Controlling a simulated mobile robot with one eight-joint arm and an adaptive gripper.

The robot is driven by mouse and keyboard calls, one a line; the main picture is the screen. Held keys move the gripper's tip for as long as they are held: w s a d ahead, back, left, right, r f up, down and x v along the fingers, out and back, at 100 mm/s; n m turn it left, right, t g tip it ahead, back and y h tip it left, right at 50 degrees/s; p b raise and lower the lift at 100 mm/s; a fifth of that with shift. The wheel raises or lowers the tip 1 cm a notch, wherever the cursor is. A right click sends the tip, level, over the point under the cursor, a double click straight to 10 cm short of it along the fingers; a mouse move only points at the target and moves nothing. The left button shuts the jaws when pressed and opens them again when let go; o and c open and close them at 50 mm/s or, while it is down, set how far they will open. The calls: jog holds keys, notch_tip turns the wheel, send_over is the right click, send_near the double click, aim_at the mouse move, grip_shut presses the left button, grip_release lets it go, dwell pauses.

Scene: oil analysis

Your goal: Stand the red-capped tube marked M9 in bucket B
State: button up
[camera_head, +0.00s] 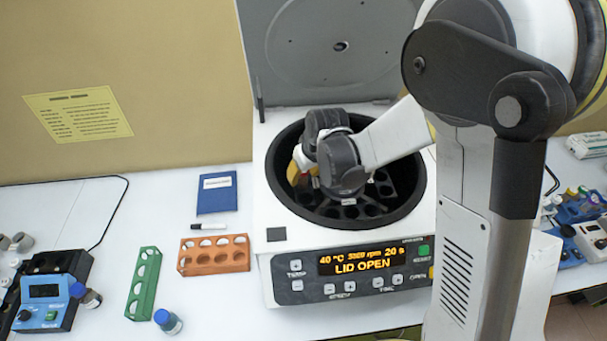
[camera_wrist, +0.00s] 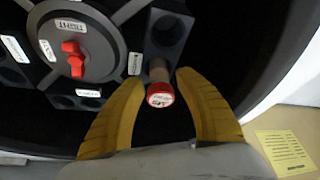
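The red-capped tube (camera_wrist: 160,95) shows in the wrist view with its cap toward the camera. The cap has a white label whose mark is too small to read. Its body reaches up toward a dark bucket (camera_wrist: 166,28) of the rotor; I cannot tell how deep it sits. My gripper (camera_wrist: 160,80) has its yellow fingers on either side of the tube, with gaps visible on both sides. In the head view my gripper (camera_head: 302,164) is down inside the centrifuge bowl (camera_head: 413,185), and the tube is hidden there. Bucket labels are not clearly legible.
The rotor hub (camera_wrist: 78,45) has a red knob. The centrifuge lid (camera_head: 340,70) stands open behind the bowl. A green rack (camera_head: 144,283), an orange rack (camera_head: 214,255), a blue-capped tube (camera_head: 168,321) and a blue book (camera_head: 217,192) lie to the left.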

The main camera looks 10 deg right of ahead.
dwell(0.3)
jog(key=v, duration=1.2)
jog(key=shift+s+f, duration=0.1)
jog(key=shift+s, duration=0.05)
